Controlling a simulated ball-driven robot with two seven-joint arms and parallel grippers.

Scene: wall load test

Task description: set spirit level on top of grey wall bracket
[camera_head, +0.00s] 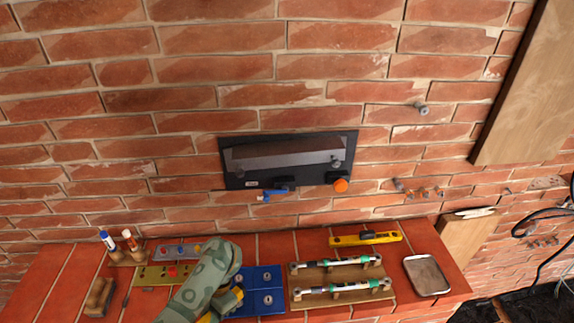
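The yellow spirit level (365,238) lies flat on the brick ledge, right of centre, with a dark part at its middle. The grey wall bracket (288,152) is a long bar on a black panel (235,180) mounted on the brick wall above the ledge. Its upper face looks bare. A camouflage-patterned arm of mine, with yellow parts, comes in from the bottom left over the ledge, far from both level and bracket. I take it for my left arm; its fingertips cannot be made out. My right gripper is not in view.
A wooden rack (337,291) with two green-and-white tools, a blue tray (267,303), a small metal tray (427,275) and marker pens (130,239) occupy the ledge. An orange knob (340,185) and blue clamp (270,194) sit under the bracket. A wooden board (530,90) stands right.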

